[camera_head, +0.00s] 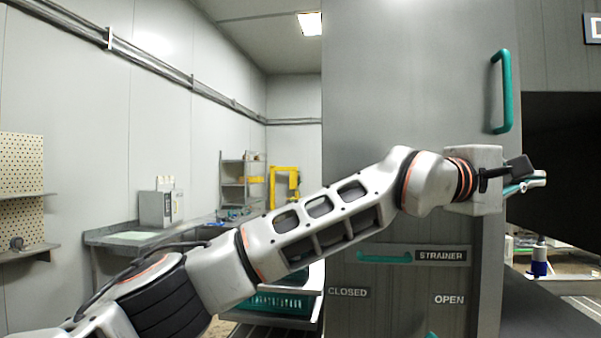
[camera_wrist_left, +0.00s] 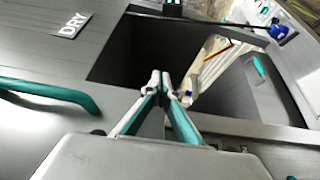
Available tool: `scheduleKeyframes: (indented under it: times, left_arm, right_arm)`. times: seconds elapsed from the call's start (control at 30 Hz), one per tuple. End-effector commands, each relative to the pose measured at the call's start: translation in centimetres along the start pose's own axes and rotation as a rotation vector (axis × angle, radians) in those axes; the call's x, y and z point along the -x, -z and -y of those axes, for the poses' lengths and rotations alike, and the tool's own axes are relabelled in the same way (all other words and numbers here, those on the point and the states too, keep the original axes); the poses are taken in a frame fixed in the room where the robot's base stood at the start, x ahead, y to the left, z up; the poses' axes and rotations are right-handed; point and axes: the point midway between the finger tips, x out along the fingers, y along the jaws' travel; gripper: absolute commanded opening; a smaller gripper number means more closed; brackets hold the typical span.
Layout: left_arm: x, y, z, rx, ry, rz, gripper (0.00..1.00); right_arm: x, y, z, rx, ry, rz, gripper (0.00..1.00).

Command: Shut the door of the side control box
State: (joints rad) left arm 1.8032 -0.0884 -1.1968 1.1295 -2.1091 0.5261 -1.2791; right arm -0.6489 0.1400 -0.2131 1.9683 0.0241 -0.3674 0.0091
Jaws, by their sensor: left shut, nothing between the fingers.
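A large grey door-like panel (camera_head: 400,90) fills the middle right of the head view, with an upright teal handle (camera_head: 506,92). The frames do not make clear whether it is the door of the side control box. A dark opening (camera_head: 560,150) lies right of its edge. My left gripper (camera_head: 528,184) is at that right edge, below the handle, with its fingers pointing right. In the left wrist view, its fingertips (camera_wrist_left: 161,78) are together and empty, in front of a dark opening (camera_wrist_left: 140,52). A teal handle (camera_wrist_left: 50,92) lies to their left. My right gripper is not in view.
Below my left arm are a "STRAINER" label (camera_head: 442,256) and a teal lever (camera_head: 385,258). A bench (camera_head: 110,238) with a grey box (camera_head: 158,208) stands at the left. A teal crate (camera_head: 275,303) is low behind my arm. A blue object (camera_head: 539,265) stands at the right.

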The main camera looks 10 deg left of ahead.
Motion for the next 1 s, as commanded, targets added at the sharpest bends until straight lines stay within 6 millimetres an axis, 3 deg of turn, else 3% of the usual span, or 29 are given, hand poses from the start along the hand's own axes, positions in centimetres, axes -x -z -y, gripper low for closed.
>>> scheduleKeyframes:
  times: [1.0]
  left_arm:
    - [-0.25,0.45,0.09,-0.001,0.001,0.002,0.0]
  right_arm:
    - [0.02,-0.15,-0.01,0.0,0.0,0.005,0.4]
